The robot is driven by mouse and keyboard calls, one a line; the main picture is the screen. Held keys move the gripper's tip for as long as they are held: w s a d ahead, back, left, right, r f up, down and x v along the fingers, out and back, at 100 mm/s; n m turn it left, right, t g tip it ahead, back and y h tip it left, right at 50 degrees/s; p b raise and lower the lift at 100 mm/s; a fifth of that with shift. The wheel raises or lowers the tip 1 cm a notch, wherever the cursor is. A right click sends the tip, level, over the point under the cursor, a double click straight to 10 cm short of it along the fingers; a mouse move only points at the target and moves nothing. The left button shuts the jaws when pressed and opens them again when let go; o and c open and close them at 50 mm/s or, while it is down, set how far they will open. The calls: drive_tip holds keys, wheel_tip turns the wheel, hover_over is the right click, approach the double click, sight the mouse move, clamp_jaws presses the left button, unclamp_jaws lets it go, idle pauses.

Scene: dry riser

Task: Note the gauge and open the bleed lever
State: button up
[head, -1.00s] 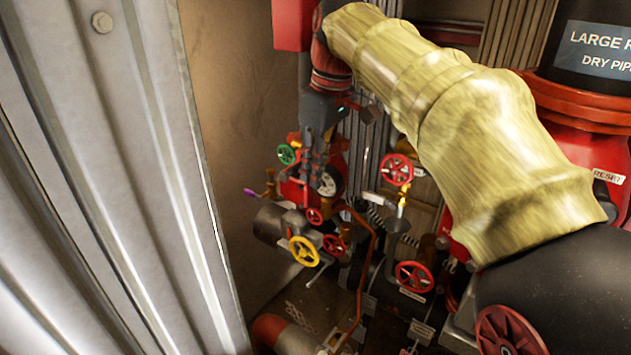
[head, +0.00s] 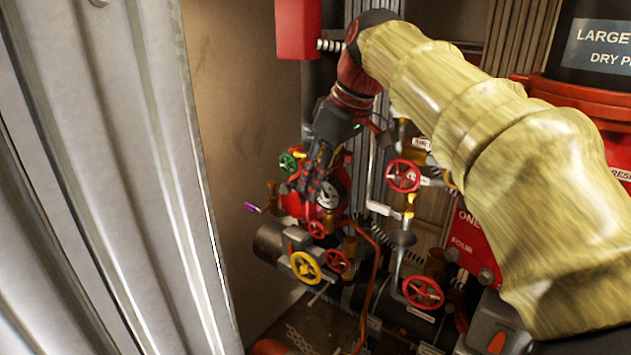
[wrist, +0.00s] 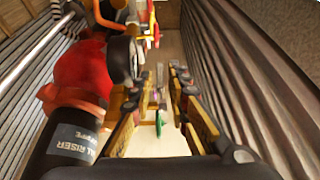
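The round white-faced gauge (head: 328,196) sits on a red body among the valves in the head view, partly covered by my fingers. A small purple-tipped lever (head: 253,208) sticks out to the left of it; I cannot tell for certain that it is the bleed lever.
A corrugated metal panel (head: 110,180) fills the left. A labelled riser (wrist: 70,145) stands close left of my fingers in the wrist view.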

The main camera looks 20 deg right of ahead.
drive_tip(key=shift+o, duration=0.7)
drive_tip(key=shift+r, duration=0.1)
drive_tip(key=v, duration=1.1)
drive_tip(key=shift+r, duration=0.4)
drive_tip(key=shift+s, duration=0.1)
